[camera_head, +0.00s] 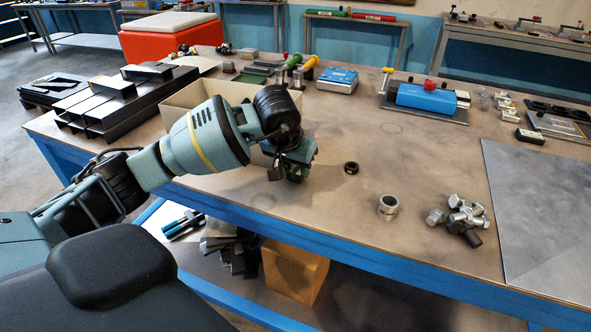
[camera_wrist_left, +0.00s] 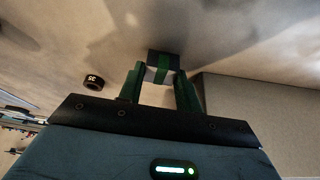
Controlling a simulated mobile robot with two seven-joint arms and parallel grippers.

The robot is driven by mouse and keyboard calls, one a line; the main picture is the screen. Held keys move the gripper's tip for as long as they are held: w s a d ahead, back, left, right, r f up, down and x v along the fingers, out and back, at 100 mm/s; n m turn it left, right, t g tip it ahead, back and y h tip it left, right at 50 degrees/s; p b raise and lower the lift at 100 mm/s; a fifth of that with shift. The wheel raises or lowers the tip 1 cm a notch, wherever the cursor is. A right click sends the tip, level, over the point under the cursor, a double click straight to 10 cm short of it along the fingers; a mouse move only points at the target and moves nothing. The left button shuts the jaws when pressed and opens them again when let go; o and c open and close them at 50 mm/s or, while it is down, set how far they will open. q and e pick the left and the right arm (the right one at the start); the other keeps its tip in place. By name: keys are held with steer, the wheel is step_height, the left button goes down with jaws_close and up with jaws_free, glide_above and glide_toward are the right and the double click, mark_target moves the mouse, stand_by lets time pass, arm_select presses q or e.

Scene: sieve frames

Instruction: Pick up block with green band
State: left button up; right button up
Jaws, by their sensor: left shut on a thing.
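The block with the green band (camera_wrist_left: 162,65) shows in the left wrist view as a dark block with a green stripe across its middle. It sits between the fingertips of my left gripper (camera_wrist_left: 160,80), which is shut on it. In the head view my left gripper (camera_head: 293,172) points down over the table near its front edge, in front of the cardboard box. The block is hidden there by the gripper and wrist. I cannot tell whether the block touches the table. My right gripper is in neither view.
A dark ring (camera_head: 351,168), also in the left wrist view (camera_wrist_left: 94,82), lies right of the gripper. A metal ring (camera_head: 388,206) and a pile of metal fittings (camera_head: 462,216) are further right. An open cardboard box (camera_head: 180,103) stands behind my wrist.

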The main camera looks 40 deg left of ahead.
arm_select(q)
steer(key=r, duration=0.2)
steer(key=shift+s+a+r, duration=0.2)
steer(key=shift+s+r, duration=0.15)
steer(key=shift+r, duration=0.05)
steer(key=s+a+b, duration=0.1)
steer(key=s+a, duration=0.1)
steer(key=s, duration=0.5)
steer(key=s+a+r+b, duration=0.1)
steer(key=s+a+b, duration=0.1)
steer(key=s, duration=0.5)
steer(key=shift+s+a+r, duration=0.25)
steer(key=shift+s+a, duration=0.05)
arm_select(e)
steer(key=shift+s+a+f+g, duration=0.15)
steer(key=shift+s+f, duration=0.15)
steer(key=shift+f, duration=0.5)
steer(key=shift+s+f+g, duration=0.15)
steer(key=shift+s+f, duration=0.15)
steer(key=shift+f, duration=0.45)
arm_select(q)
steer(key=shift+d, duration=0.1)
